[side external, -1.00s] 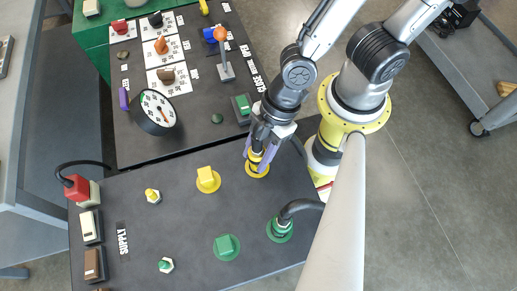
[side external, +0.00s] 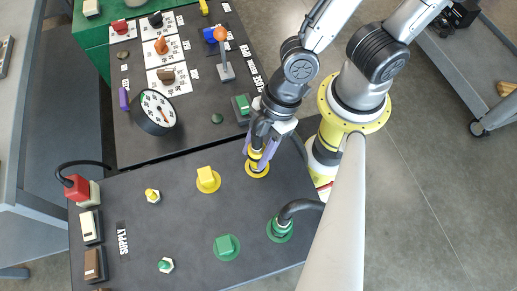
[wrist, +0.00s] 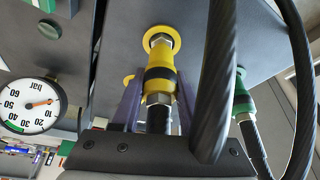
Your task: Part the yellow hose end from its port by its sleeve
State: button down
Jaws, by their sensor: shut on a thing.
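The yellow hose end (wrist: 160,90) has a black band and a metal nut, with a black hose behind it. In the wrist view it lines up with the yellow port (wrist: 160,38) on the dark panel. I cannot tell whether it is still seated or slightly drawn back. My gripper (wrist: 157,100) is shut on the hose end's sleeve, a purple finger on each side. In the side view my gripper (side external: 258,152) stands over the yellow port ring (side external: 257,169), with the yellow sleeve (side external: 255,154) partly hidden between the fingers.
A green hose end (side external: 281,227) sits in its port nearby. A green button box (side external: 241,107) and a gauge (side external: 156,112) lie behind. The black hose loops close to my gripper.

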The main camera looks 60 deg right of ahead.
aim_at(256, 141)
jog(key=shift+r, duration=2.25)
jog(key=shift+r, duration=0.1)
jog(key=shift+r, duration=4.45)
